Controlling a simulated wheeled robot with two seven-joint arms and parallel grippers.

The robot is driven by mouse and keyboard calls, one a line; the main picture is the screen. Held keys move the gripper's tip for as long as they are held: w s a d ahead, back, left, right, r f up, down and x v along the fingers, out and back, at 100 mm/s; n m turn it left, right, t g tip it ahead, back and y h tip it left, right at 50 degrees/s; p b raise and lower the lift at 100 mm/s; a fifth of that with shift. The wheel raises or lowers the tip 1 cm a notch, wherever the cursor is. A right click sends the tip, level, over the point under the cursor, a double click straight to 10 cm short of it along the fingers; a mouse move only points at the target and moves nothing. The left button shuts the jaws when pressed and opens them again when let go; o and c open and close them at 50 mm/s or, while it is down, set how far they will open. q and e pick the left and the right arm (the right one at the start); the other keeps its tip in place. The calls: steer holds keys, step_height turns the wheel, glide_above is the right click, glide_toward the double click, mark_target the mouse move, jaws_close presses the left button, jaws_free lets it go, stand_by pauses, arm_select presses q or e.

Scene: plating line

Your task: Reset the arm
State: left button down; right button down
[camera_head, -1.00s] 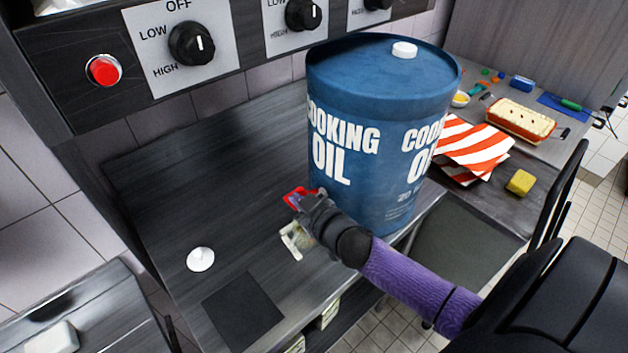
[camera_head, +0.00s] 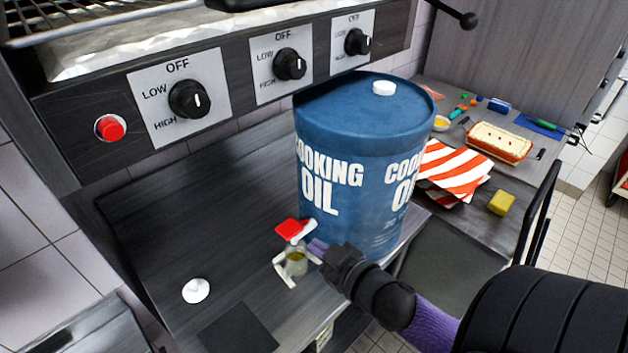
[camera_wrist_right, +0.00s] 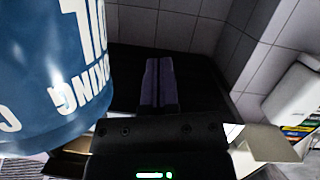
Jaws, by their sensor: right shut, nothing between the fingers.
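My right gripper (camera_head: 316,247) is shut and empty, with its purple fingers close to the front of the blue cooking oil drum (camera_head: 350,150). In the right wrist view its closed fingers (camera_wrist_right: 160,85) point ahead, and the drum (camera_wrist_right: 50,70) stands at their left. Just left of the fingertips in the head view are a red tap-like piece (camera_head: 289,229) low on the drum and a small clear container with yellowish contents (camera_head: 296,262). I cannot tell whether the fingertips touch the container. My left gripper is not in view.
A control panel with knobs (camera_head: 190,99) and a red button (camera_head: 110,128) hangs above the dark counter (camera_head: 200,220). A white disc-shaped lid (camera_head: 196,290) lies on the left. Striped cloth (camera_head: 455,170), a yellow sponge (camera_head: 501,203) and a baking dish (camera_head: 499,142) lie right of the drum.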

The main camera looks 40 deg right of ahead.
steer(key=s+a+f+m+g, duration=0.1)
steer(key=s+a+f+g, duration=0.3)
steer(key=s+a+g, duration=0.75)
steer(key=s+f+g+b, duration=0.3)
steer(key=f+b, duration=0.7)
steer(key=f, duration=1.8)
steer(key=s+d+f+b, duration=0.2)
steer(key=s+f+b, duration=0.2)
steer(key=s+f, duration=0.3)
steer(key=s+d+f+b, duration=0.2)
steer(key=s+f+b, duration=0.2)
steer(key=s+f, duration=0.3)
step_height(320, 180, down, 6)
steer(key=shift+s+r+b, duration=0.2)
steer(key=shift+s+b, duration=0.1)
steer(key=shift+b, duration=0.05)
